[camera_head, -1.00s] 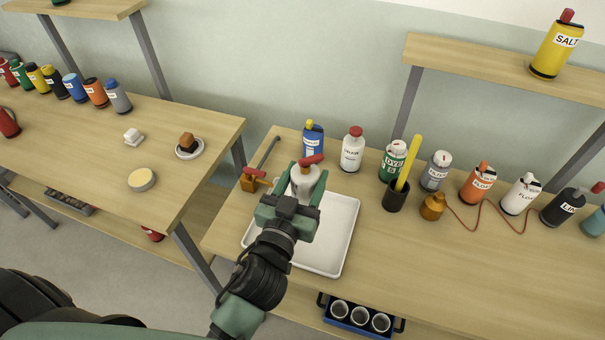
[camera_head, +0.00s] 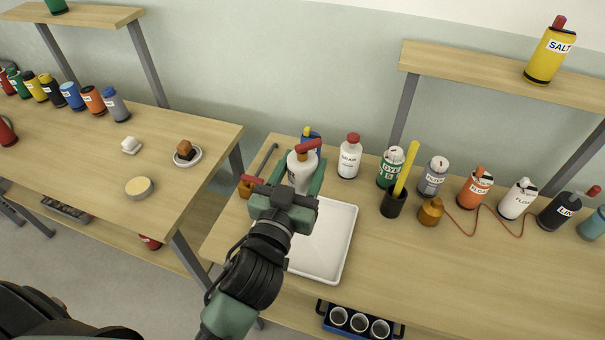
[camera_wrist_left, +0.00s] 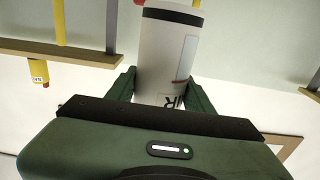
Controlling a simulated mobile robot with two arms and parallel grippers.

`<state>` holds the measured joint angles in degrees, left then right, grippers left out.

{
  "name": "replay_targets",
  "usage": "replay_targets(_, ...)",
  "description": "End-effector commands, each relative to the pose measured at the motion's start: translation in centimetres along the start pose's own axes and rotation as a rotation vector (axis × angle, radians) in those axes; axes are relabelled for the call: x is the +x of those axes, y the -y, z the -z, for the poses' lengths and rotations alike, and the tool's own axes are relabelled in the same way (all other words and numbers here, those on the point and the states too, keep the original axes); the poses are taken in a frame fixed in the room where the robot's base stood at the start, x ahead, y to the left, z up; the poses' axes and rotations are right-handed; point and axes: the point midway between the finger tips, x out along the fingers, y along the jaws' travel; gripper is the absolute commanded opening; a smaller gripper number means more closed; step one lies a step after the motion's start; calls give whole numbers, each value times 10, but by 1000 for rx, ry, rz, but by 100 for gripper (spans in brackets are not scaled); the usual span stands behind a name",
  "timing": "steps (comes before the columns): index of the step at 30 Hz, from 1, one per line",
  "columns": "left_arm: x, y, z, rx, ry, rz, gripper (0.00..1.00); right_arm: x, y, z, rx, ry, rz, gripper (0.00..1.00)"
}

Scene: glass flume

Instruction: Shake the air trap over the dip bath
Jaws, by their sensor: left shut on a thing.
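The air trap (camera_head: 298,174) is a white bottle with a red top. In the left wrist view it is a white cylinder (camera_wrist_left: 162,55) with a dark band and a partly hidden label showing "IR". My left gripper (camera_head: 302,183) is shut on its sides and holds it, slightly tilted in the head view, around the back left of a shallow white tray. That tray (camera_head: 335,240), seemingly the dip bath, lies on the right-hand bench. My arm hides the tray's left part. My right gripper is not in view.
Behind the air trap stand a blue bottle (camera_head: 312,137) and a white bottle with a red cap (camera_head: 348,158). A brown block with a grey rod (camera_head: 250,186) is close on the left. A dark cup with a yellow stick (camera_head: 394,205) stands right of the tray. The front right bench is clear.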

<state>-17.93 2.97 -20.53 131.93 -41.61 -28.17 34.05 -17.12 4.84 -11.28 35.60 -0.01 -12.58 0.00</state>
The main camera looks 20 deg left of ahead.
Motion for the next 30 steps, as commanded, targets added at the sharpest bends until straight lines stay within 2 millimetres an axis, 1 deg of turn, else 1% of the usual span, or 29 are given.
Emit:
replay_targets(1,-4,0,-49,5,43,4,5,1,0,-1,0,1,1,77)
replay_targets(2,-3,0,-57,1,36,6,5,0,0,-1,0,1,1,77)
replay_targets(3,-2,0,-57,1,24,3,5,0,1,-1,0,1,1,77)
replay_targets(4,-1,0,-41,2,9,0,5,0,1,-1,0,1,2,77)
replay_targets(6,-1,0,5,0,-3,-4,5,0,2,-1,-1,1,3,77)
replay_targets(7,0,0,13,-2,2,-2,5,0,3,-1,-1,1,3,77)
replay_targets(8,-1,0,11,0,13,-1,5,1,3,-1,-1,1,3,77)
replay_targets(10,-3,0,-38,4,43,5,5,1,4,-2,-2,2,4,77)
replay_targets(11,-4,0,-53,3,42,4,5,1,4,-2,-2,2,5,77)
replay_targets(12,-3,0,-59,2,32,4,5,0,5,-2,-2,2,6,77)
replay_targets(15,-2,0,-53,1,18,1,5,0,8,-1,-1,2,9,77)
replay_targets(26,-2,0,-53,2,19,1,5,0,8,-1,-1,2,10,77)
replay_targets(29,-11,4,-55,-4,22,5,5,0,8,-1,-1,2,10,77)
replay_targets(30,-19,8,-56,-8,24,8,5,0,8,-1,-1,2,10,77)
